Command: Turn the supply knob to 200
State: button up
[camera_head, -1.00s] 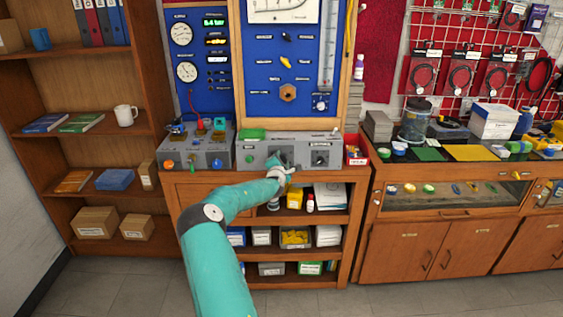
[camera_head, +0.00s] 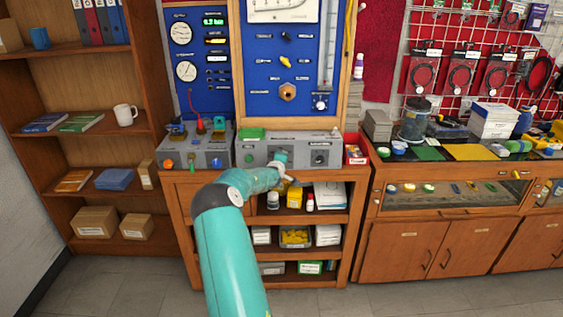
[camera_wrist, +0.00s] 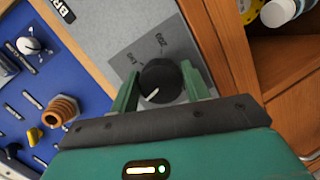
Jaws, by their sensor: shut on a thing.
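A round black knob (camera_wrist: 161,79) with a white pointer line sits on a grey scale plate in the wrist view. The marking 200 (camera_wrist: 161,40) is printed above it, and another number, hard to read, stands to its upper left. The pointer line lies toward the lower left in that view, away from the 200. My gripper (camera_wrist: 160,88) is shut on the knob, one green finger on each side. In the head view my gripper (camera_head: 281,157) is at the front of the grey control box (camera_head: 253,157) and hides the knob.
Another black knob (camera_head: 320,158) is on the box, right of my gripper. A second grey box (camera_head: 190,160) with coloured knobs stands to the left. A red bin (camera_head: 356,155) is at the right end. The blue gauge board (camera_head: 270,100) rises behind. Shelves are below.

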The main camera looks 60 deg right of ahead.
jog(key=m, duration=0.3)
jog(key=shift+m+y, duration=0.3)
jog(key=m, duration=0.3)
jog(key=shift+t+y, duration=0.3)
jog(key=shift+y, duration=0.1)
jog(key=m+t+y, duration=0.1)
jog(key=m, duration=0.4)
jog(key=shift+f+m, duration=0.1)
jog(key=shift+m, duration=0.2)
jog(key=m, duration=0.2)
jog(key=m+t, duration=0.1)
jog(key=m, duration=0.2)
jog(key=shift+w+t+y, duration=0.1)
jog(key=shift+t+y, duration=0.2)
jog(key=m+t, duration=0.1)
jog(key=m, duration=0.2)
jog(key=shift+w+a, duration=0.1)
jog(key=shift+m+t, duration=0.4)
jog(key=shift+m, duration=1.3)
jog(key=shift+w, duration=0.1)
jog(key=o, duration=1)
